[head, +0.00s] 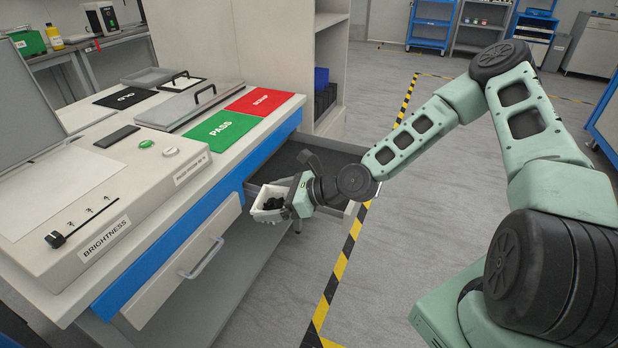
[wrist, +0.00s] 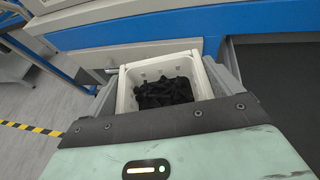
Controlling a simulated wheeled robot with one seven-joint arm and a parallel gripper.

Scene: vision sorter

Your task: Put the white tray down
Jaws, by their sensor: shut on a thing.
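The white tray (head: 259,213) is a small open bin with dark contents, held in front of the workbench. In the wrist view, the tray (wrist: 124,92) sits between the two fingers of my gripper (wrist: 165,84), with black pieces (wrist: 165,92) lying inside it. My gripper (head: 290,204) is shut on the tray in the head view. The tray is in the air, beside the open dark drawer (head: 335,168). Its underside is hidden.
The bench top carries a green PASS mat (head: 222,127), a red SCRAP mat (head: 262,101) and a black COLD mat (head: 125,97). A lidded plate with a handle (head: 185,108) lies near them. A nearer drawer (head: 190,265) sticks out slightly.

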